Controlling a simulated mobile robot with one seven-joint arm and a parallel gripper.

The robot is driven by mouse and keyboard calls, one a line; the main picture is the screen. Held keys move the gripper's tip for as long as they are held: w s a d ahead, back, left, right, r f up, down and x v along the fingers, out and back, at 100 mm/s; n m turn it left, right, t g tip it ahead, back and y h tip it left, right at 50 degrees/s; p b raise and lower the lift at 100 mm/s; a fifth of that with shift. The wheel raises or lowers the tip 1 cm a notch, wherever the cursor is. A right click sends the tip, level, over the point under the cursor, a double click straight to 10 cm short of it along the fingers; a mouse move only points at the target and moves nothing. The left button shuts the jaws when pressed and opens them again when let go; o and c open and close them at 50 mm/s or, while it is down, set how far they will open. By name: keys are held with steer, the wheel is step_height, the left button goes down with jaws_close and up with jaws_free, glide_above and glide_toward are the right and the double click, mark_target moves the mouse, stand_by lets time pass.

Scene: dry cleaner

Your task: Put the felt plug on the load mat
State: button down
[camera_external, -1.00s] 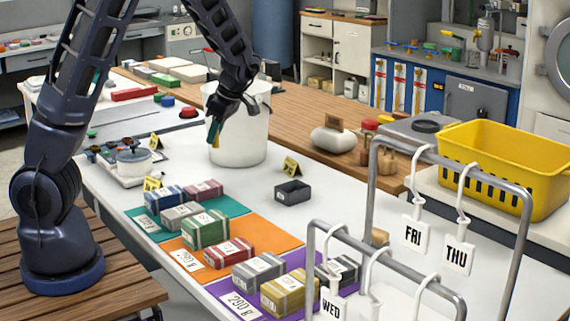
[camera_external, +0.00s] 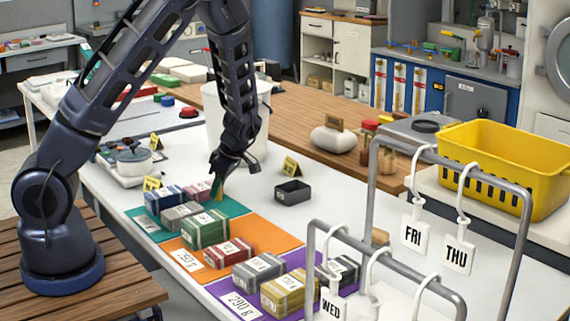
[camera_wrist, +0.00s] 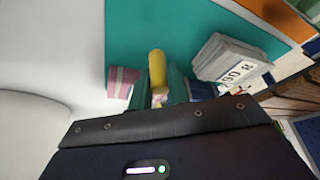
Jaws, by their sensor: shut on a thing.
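My gripper (camera_external: 217,186) hangs low over the back of the teal mat (camera_external: 233,207), close behind the parcels. In the wrist view my gripper's green fingers (camera_wrist: 160,94) are shut on a small yellow cylinder (camera_wrist: 157,68), which looks like the felt plug. The plug appears above the teal surface (camera_wrist: 135,30); I cannot tell whether it touches it. An orange mat (camera_external: 268,230) and a purple mat (camera_external: 218,288) lie nearer the camera. All three have printed labels; I cannot tell which is called the load mat.
Several strapped parcels stand on the mats, among them a pink one (camera_wrist: 122,80) and a grey one (camera_wrist: 230,60) near my fingers. A dark open box (camera_external: 293,192) and a white bucket (camera_external: 258,135) stand on the table. Grey rails with day tags (camera_external: 413,235) stand at front right.

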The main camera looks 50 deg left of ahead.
steer(key=shift+f, duration=1.15)
steer(key=c, duration=1.3)
jaws_free()
steer(key=shift+f, duration=0.1)
steer(key=shift+c, duration=0.2)
